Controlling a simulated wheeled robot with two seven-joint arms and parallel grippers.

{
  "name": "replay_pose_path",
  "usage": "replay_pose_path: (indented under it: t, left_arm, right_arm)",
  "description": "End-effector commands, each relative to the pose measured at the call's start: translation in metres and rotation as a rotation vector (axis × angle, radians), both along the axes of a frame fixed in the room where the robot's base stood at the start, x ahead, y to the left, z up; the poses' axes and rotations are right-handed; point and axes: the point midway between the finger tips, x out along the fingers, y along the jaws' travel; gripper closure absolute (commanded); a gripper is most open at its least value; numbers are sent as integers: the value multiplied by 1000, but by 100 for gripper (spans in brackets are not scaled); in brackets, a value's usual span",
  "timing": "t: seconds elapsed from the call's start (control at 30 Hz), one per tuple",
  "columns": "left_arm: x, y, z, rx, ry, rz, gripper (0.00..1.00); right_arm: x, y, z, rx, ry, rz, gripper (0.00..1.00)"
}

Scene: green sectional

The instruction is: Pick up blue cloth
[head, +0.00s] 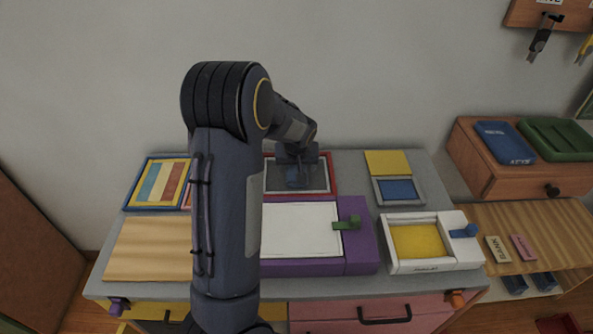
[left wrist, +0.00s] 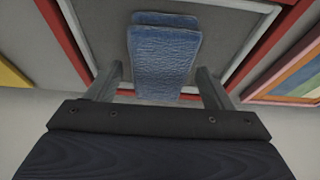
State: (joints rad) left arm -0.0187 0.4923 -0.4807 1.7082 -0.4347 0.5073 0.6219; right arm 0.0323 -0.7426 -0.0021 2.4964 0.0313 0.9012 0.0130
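The blue cloth (left wrist: 165,62) is a textured, folded-looking piece lying on the grey panel of a red-and-white-framed tray (head: 330,175). In the left wrist view it sits between the two fingers of my left gripper (left wrist: 160,88), with a gap on each side. The fingers are open and hold nothing. In the head view my left gripper (head: 297,165) reaches down over the framed tray at the back of the table, and it largely hides the cloth there. My right gripper is in neither view.
A purple-edged box with a white panel (head: 300,229) stands in front of the tray. A striped frame (head: 160,184) is left; a grey frame with a blue panel (head: 397,190) and a white box with a yellow panel (head: 418,241) are right. The wall (head: 370,70) is close behind.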

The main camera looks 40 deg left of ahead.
Motion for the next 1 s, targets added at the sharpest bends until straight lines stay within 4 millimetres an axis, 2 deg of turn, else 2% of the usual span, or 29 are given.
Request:
replay_pose_path:
  t: [0.03, 0.27, 0.53, 0.67, 0.87, 1.0]
  left_arm:
    - [0, 0, 0, 0, 0, 0, 32]
    - [0, 0, 0, -1, 1, 0, 63]
    - [0, 0, 1, 0, 0, 0, 64]
    - [0, 0, 9, 0, -2, 1, 64]
    - [-1, -3, 37, -1, -5, -1, 64]
    - [-19, -19, 66, -2, -7, -6, 64]
  right_arm:
    - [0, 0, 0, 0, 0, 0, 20]
    - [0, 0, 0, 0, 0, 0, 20]
    - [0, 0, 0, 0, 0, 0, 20]
    - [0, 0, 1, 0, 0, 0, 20]
    - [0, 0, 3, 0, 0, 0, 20]
    - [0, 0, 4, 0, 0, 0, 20]
